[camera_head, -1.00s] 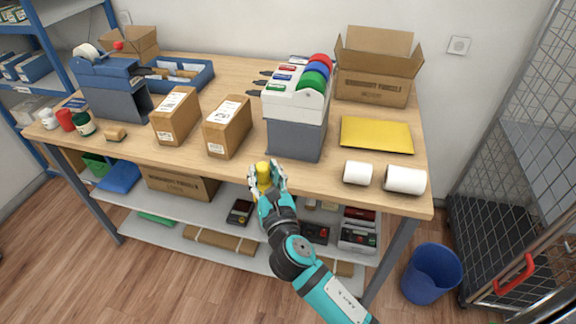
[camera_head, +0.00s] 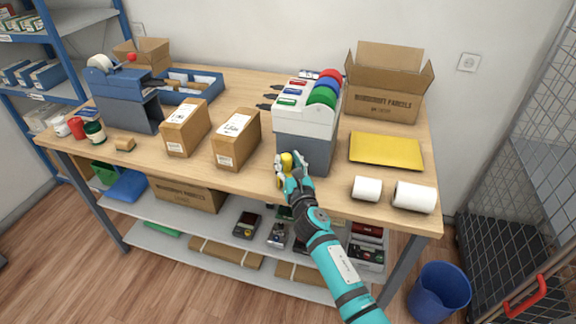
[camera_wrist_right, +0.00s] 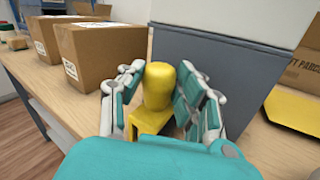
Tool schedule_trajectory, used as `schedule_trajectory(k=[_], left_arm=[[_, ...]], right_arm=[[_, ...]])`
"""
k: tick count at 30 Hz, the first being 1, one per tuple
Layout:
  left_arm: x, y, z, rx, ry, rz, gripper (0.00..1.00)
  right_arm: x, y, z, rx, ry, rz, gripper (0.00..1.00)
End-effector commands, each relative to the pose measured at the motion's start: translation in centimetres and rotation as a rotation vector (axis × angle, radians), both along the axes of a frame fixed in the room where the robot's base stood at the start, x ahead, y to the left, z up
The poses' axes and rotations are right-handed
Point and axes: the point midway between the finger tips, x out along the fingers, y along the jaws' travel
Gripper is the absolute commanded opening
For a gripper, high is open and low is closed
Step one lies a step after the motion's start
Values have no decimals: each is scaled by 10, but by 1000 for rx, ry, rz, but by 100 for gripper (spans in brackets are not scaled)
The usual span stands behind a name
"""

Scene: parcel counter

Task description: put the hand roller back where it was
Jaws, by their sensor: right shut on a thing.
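My right gripper (camera_head: 286,168) is shut on a yellow hand roller (camera_head: 287,159), near the front edge of the table in the head view. In the right wrist view, the hand roller (camera_wrist_right: 159,88) stands upright between the fingers of the gripper (camera_wrist_right: 160,100), with a rounded top and a blocky yellow part below. Its lower end is mostly hidden, so I cannot tell whether it touches the table. A grey bin with a white top (camera_head: 303,148) stands just behind the gripper. My left gripper is not in view.
Two brown parcels (camera_head: 236,138) (camera_head: 185,127) stand to the left on the wooden table (camera_head: 262,185). Two white rolls (camera_head: 367,188) (camera_head: 414,197) and a yellow envelope (camera_head: 386,150) lie to the right. An open carton (camera_head: 384,102) stands at the back right.

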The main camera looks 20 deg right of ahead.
Motion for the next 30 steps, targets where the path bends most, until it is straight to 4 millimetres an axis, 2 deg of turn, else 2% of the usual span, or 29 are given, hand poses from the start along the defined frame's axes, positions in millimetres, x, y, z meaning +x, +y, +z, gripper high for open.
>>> schedule_trajectory(k=[8,23,24,28,30], left_arm=[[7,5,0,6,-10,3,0],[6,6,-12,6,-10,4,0],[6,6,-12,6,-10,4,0],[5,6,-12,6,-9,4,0],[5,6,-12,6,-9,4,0]], right_arm=[[0,0,0,-2,-2,0,0],[-1,0,-16,-2,7,-1,0],[-1,0,-18,-2,9,-1,39],[-1,0,-16,-2,7,-1,56],[-1,0,-15,-2,5,-1,57]])
